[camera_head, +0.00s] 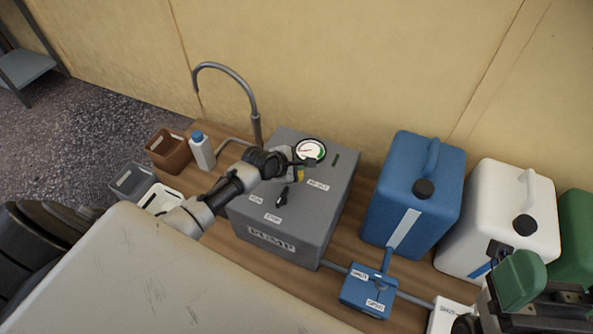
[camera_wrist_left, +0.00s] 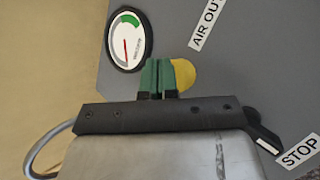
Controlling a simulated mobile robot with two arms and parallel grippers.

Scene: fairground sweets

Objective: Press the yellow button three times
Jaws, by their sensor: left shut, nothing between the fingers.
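The yellow button (camera_head: 301,175) is on top of the grey pump box (camera_head: 335,205), near the "AIR OUT" label. In the left wrist view the button (camera_wrist_left: 185,73) shows as a yellow disc, partly hidden behind the green fingertips. My left gripper (camera_head: 305,163) is shut and empty, with its tips (camera_wrist_left: 158,75) at the button's edge. I cannot tell whether they touch it. My right gripper (camera_head: 520,280) shows only in part at the lower right, away from the pump, one green finger pad clear.
A round gauge (camera_head: 310,149) and a black switch (camera_head: 282,196) by the "STOP" label are close to the button. A bent grey pipe (camera_head: 243,85) rises behind. Blue (camera_head: 415,190) and white (camera_head: 500,220) canisters stand to the right, with a blue valve box (camera_head: 368,290) in front.

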